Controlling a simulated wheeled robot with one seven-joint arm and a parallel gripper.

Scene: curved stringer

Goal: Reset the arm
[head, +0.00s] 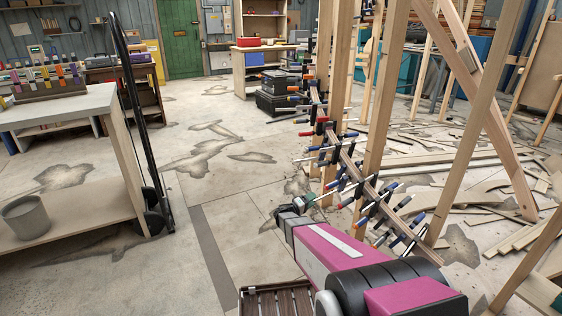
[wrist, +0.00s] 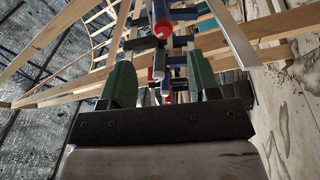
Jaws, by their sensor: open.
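The curved stringer (head: 345,160) runs diagonally through the wooden frame, with many bar clamps along it. The clamps have red, blue and black handles. My gripper (head: 309,200) is at the left side of the stringer, close to the lower clamps. In the wrist view, the two green fingers of my gripper (wrist: 163,88) stand apart. A clamp with a red-ended handle (wrist: 161,22) shows between and beyond them. I cannot tell whether a finger touches any clamp. My magenta arm stretches from the lower right towards the stringer.
Upright posts (head: 375,110) and a diagonal brace (head: 480,110) stand close to the arm on the right. Wood offcuts (head: 500,205) litter the floor there. A workbench (head: 70,108) and a hand truck (head: 135,110) stand left. The floor between is mostly clear.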

